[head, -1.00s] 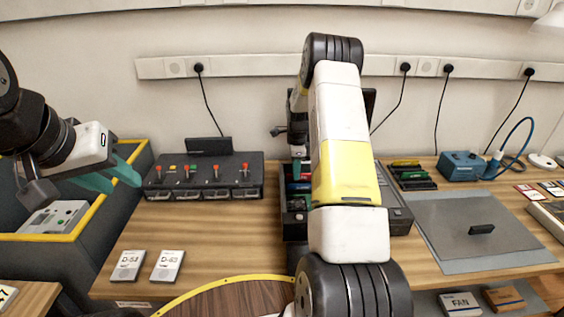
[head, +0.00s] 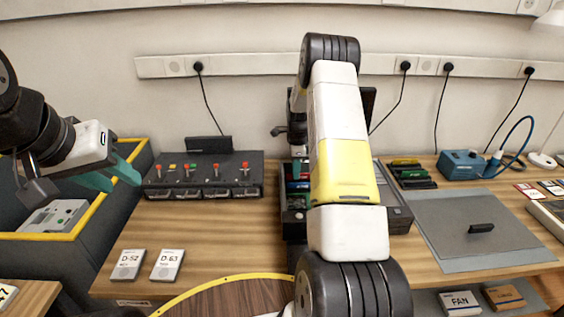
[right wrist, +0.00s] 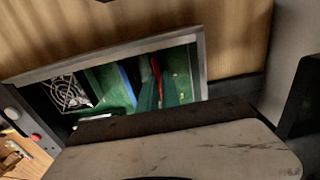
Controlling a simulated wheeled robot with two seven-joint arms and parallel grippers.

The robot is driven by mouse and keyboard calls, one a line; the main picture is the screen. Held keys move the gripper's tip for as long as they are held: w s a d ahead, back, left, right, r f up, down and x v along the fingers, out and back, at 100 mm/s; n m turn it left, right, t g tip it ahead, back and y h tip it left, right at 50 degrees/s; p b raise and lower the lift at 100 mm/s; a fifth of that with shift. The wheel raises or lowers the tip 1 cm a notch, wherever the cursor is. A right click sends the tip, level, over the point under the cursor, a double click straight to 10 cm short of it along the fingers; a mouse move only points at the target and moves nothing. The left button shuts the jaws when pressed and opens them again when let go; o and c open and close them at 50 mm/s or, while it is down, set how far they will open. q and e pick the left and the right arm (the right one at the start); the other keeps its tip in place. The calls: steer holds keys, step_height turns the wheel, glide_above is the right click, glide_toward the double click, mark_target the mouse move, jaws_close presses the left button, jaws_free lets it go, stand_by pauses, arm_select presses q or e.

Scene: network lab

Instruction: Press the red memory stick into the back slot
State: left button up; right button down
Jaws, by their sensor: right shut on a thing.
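The open device case (head: 293,232) stands mid-table, largely hidden behind my right arm in the head view. The right wrist view shows its inside: a green board (right wrist: 182,72), a fan (right wrist: 68,92) and a blue stick (right wrist: 130,78). The red memory stick (right wrist: 156,72) shows as a thin red edge between the teal fingers of my right gripper (right wrist: 157,90), which is shut on it inside the case. The stick's lower edge and the slot are hidden, so I cannot tell how deep it sits. My left gripper (head: 115,178) is open and empty above the grey bin.
A dark box with coloured levers (head: 205,177) stands left of the case. Right of it lie several dark and coloured sticks (head: 411,174) and a grey mat (head: 475,225) with a small black piece. Two white labelled blocks (head: 148,264) lie at front left.

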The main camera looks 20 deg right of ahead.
steer(key=shift+f, duration=0.2)
steer(key=c, duration=1.2)
jaws_free()
steer(key=shift+c, duration=0.2)
steer(key=shift+r, duration=4)
